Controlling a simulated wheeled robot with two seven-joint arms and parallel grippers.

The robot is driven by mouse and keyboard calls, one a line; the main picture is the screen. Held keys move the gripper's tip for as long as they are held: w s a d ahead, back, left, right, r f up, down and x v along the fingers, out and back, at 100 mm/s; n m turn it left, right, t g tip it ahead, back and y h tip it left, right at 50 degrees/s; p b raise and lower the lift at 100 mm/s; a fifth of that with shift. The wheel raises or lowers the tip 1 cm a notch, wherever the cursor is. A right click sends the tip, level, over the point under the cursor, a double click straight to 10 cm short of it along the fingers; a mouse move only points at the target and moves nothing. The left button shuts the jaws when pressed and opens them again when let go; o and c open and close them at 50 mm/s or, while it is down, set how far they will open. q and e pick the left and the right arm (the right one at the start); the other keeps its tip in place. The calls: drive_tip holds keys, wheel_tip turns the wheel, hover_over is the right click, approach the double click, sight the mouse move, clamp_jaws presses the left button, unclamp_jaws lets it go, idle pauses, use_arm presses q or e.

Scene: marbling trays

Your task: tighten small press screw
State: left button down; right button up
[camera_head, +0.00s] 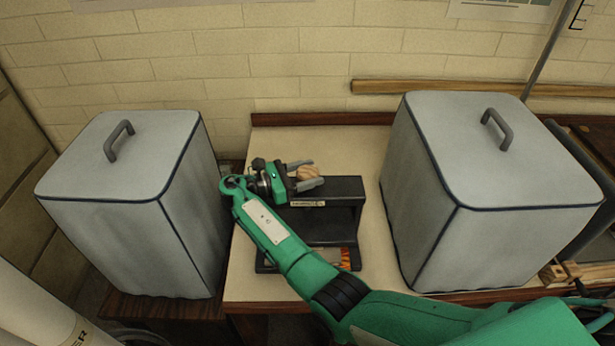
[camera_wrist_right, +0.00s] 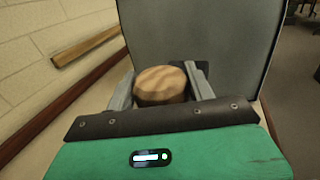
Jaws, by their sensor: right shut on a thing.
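The small press (camera_head: 340,192) is a dark frame standing on the pale tabletop between two grey covered boxes. A marbled, orange-patterned piece (camera_head: 345,258) shows low in its opening, partly behind my right arm. The press screw has a round wooden knob (camera_head: 307,172) at the top of the press. My right gripper (camera_head: 304,173) is shut on this knob, with one finger on each side. In the right wrist view the knob (camera_wrist_right: 160,86) sits between the two grey fingers. The screw's shaft is hidden. My left gripper is not in view.
A grey covered box (camera_head: 125,165) with a handle stands left of the press, and another grey covered box (camera_head: 480,180) stands close on the right. A brick wall (camera_head: 330,50) is behind. Bare tabletop (camera_head: 340,145) shows behind the press.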

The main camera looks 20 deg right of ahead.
sight(308, 170)
drive_tip(key=shift+m+g, duration=0.7)
drive_tip(key=shift+g, duration=0.2)
drive_tip(key=shift+g+b, duration=0.3)
drive_tip(key=o, duration=1)
wheel_tip(308, 170, up, 20)
drive_tip(key=b, duration=0.2)
drive_tip(key=shift+b, duration=0.4)
